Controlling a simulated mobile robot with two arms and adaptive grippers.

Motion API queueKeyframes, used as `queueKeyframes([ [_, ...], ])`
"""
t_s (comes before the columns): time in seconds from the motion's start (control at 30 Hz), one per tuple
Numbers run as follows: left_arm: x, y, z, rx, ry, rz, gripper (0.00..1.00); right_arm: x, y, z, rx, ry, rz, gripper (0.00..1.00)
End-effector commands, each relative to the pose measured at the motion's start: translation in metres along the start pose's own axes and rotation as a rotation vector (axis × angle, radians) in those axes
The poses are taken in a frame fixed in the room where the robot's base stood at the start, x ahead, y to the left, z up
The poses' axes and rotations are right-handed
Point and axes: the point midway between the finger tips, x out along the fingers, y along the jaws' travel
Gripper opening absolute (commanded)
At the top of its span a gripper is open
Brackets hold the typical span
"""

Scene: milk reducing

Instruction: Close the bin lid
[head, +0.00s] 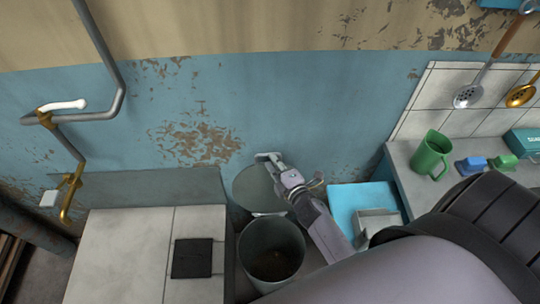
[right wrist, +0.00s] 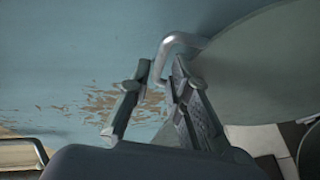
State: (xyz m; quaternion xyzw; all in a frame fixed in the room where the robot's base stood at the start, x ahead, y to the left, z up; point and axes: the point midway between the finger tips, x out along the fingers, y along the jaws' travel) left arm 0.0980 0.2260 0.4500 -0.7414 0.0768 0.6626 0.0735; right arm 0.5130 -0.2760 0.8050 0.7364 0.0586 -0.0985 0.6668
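The bin (head: 272,250) is a grey round container standing open, with a dark inside. Its lid (head: 256,192) is a greenish-grey disc, raised nearly upright behind the bin by the blue wall. The lid's handle (head: 266,156) is a pale bent bar at its upper edge. My right gripper (head: 280,172) is at this handle. In the right wrist view, the handle (right wrist: 180,40) reaches down between the parted fingertips of my right gripper (right wrist: 160,68), with a gap left around it. The lid (right wrist: 265,65) fills the upper right there. My left gripper is not in view.
A pale counter (head: 125,250) with a dark square plate (head: 192,258) is left of the bin. A blue box (head: 358,208) stands right of it. A green mug (head: 431,155) sits on the right counter. A pipe with a brass tap (head: 72,185) runs along the left wall.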

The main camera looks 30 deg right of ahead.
Motion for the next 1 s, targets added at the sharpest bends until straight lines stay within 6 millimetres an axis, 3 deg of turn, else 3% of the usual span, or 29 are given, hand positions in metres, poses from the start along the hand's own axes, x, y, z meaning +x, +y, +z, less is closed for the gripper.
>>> queueKeyframes([
  [0.23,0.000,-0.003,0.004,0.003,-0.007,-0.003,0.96,0.028,0.000,0.000,0.002,0.000,0.000,0.18],
  [0.6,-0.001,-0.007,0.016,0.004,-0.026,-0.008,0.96,0.032,0.000,0.000,0.001,0.000,0.000,0.18],
  [0.87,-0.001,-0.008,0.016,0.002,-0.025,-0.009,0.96,0.032,0.000,0.000,0.001,0.000,0.000,0.01],
  [1.0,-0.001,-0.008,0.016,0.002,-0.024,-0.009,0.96,0.032,0.000,0.000,0.001,0.000,0.000,0.00],
])
